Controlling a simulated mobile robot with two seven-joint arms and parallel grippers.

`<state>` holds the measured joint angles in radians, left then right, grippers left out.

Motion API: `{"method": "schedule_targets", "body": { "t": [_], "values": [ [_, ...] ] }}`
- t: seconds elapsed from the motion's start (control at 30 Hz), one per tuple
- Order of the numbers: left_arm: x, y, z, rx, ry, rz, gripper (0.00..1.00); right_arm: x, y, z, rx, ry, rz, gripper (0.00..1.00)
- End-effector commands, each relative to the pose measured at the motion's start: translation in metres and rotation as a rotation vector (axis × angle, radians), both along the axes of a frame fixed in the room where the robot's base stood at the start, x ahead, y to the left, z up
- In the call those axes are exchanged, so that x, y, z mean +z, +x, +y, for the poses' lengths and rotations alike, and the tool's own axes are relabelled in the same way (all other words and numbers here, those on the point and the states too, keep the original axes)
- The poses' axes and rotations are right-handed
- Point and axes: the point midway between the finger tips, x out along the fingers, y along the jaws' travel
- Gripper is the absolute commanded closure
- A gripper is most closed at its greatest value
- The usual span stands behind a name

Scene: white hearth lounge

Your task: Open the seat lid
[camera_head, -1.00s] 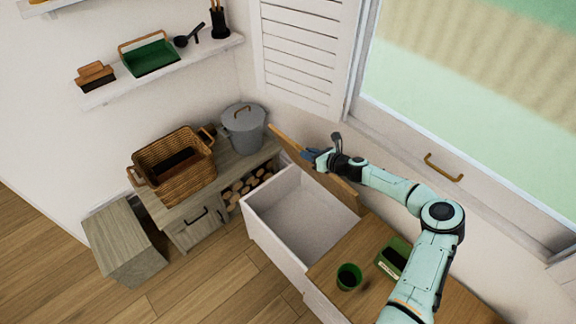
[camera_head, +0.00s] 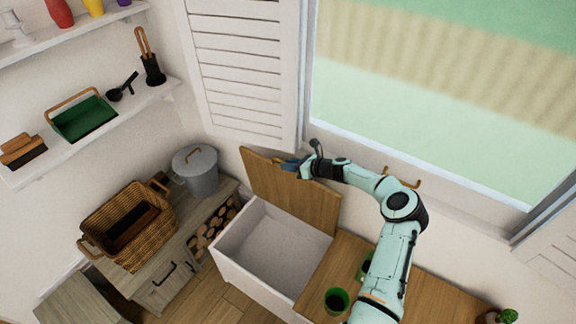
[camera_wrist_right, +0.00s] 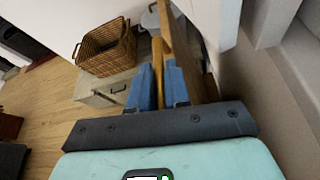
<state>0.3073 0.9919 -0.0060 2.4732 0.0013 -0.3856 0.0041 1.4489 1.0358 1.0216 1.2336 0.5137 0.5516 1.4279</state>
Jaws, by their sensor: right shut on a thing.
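The wooden seat lid (camera_head: 290,198) stands raised, roughly upright, at the back of the open white seat box (camera_head: 232,262). The box's pale inside shows and looks empty. My right gripper (camera_head: 291,164) is at the lid's top edge, its blue fingers shut on it. The right wrist view shows the two blue fingers of the right gripper (camera_wrist_right: 158,84) with a strip of wood between them. The lid's hinge line is partly hidden behind the box wall. My left gripper is in neither view.
A green cup (camera_head: 336,301) and a green container (camera_head: 366,266) stand on the wooden bench top beside the opening. A grey lidded pot (camera_head: 196,172) and a wicker basket (camera_head: 126,225) stand left of the box. A window with a handle and sill is behind the lid.

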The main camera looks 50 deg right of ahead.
Motion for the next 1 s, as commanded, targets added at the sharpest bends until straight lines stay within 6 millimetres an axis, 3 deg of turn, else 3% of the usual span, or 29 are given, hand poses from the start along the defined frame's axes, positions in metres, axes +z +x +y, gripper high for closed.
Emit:
{"method": "schedule_targets", "body": {
  "t": [0.03,0.07,0.1,0.47,1.0],
  "values": [
    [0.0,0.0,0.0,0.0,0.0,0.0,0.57,-0.003,-0.001,0.001,0.001,0.002,0.004,1.0],
    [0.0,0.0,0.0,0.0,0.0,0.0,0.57,-0.003,-0.001,0.001,0.001,0.002,0.004,0.8],
    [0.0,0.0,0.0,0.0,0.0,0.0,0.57,-0.003,-0.001,0.001,0.001,0.002,0.004,0.77],
    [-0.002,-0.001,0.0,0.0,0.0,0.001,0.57,0.0,-0.006,-0.001,0.0,0.0,0.003,0.77],
    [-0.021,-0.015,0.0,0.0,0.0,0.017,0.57,0.039,-0.102,-0.023,-0.001,-0.001,0.006,0.77]
  ]
}}
